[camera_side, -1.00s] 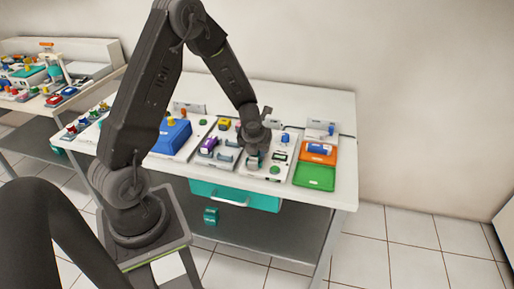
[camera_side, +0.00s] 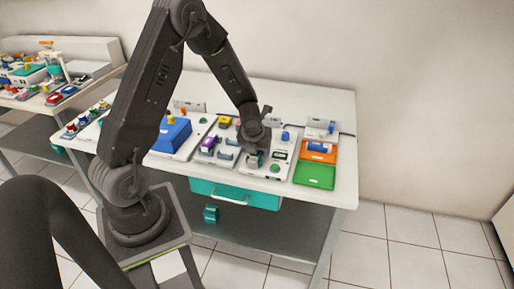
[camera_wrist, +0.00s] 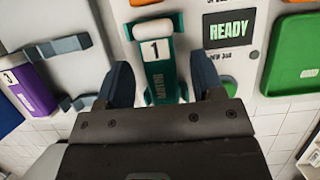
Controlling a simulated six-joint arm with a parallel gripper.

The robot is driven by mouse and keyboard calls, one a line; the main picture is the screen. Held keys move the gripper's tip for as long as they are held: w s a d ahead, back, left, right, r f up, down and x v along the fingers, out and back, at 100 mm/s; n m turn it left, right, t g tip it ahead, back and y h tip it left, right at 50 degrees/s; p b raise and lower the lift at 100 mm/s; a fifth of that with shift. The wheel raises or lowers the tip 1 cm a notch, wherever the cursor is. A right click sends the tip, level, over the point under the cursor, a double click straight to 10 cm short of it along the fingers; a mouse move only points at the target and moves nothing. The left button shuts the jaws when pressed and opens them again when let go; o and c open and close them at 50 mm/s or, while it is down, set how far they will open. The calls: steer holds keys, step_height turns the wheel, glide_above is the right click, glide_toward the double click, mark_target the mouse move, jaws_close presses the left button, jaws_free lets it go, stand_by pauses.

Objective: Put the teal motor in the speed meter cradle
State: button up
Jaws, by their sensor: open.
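The teal motor (camera_wrist: 160,72) has a white label with a "1", the word MOTOR and a pale rounded end. It lies between my gripper's two fingers on a white panel, beside a screen reading READY (camera_wrist: 229,29). In the side view the motor (camera_side: 254,160) is partly hidden under my gripper (camera_side: 252,150). My gripper (camera_wrist: 162,88) is open, with one dark finger on each side of the motor and visible gaps. The cradle under the motor is mostly hidden, so I cannot tell how fully the motor is seated.
Left are empty grey brackets (camera_wrist: 60,46) and a purple motor (camera_wrist: 30,90). Right are a green tray (camera_side: 315,176) and an orange tray (camera_side: 327,158) with a blue part (camera_side: 320,147). A blue knob (camera_side: 286,136) stands behind the screen.

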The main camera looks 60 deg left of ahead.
steer(key=shift+r, duration=0.1)
steer(key=s+d+r+n, duration=0.3)
steer(key=d+r+n, duration=0.1)
steer(key=r, duration=0.3)
steer(key=s+d+r+n+t+h, duration=0.1)
steer(key=s+d+r+n, duration=0.25)
steer(key=r, duration=0.35)
steer(key=s+d+r+n, duration=0.2)
steer(key=d+r+n, duration=0.3)
steer(key=r, duration=0.2)
steer(key=s+d+r+n+h, duration=0.1)
steer(key=s+d+r+n, duration=0.1)
steer(key=s+n, duration=0.3)
steer(key=s+d+r+n+t+h, duration=0.1)
steer(key=s+d+n, duration=0.3)
steer(key=n, duration=0.5)
steer(key=shift+s+d+r, duration=0.4)
steer(key=shift+d+r, duration=0.4)
steer(key=shift+r, duration=0.1)
